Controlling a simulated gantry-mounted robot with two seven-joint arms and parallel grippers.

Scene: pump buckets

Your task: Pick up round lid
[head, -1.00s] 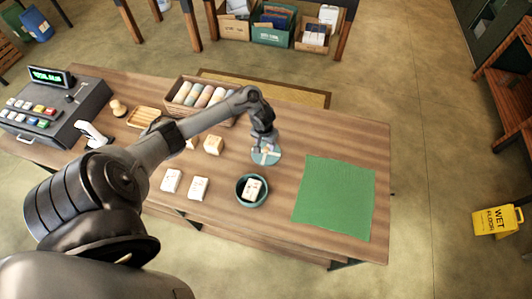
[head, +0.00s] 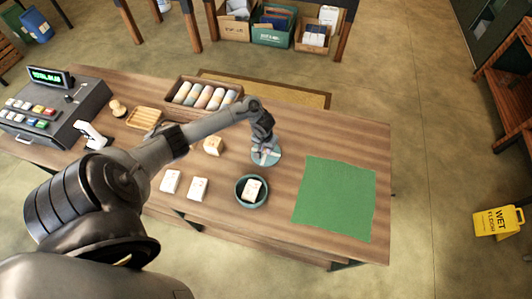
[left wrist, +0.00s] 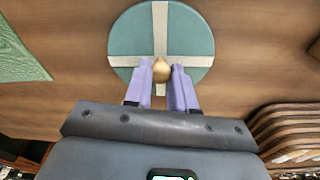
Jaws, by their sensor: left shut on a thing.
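The round lid (head: 274,160) is teal with a pale cross band and lies flat on the wooden table. In the left wrist view the lid (left wrist: 190,40) has a small tan knob (left wrist: 161,68) at its middle. My left gripper (left wrist: 162,76) has its two lilac fingers on either side of the knob, shut on it. In the head view the left gripper (head: 264,148) points down over the lid and hides part of it. A teal round bowl (head: 239,198) with a white block in it stands in front of the lid. My right gripper is not in view.
A green mat (head: 335,197) lies to the right on the table. White blocks (head: 171,181) and a tan block (head: 213,145) lie to the left. A basket of rolls (head: 205,96), a wooden tray (head: 144,118) and a cash register (head: 50,110) stand further back and left.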

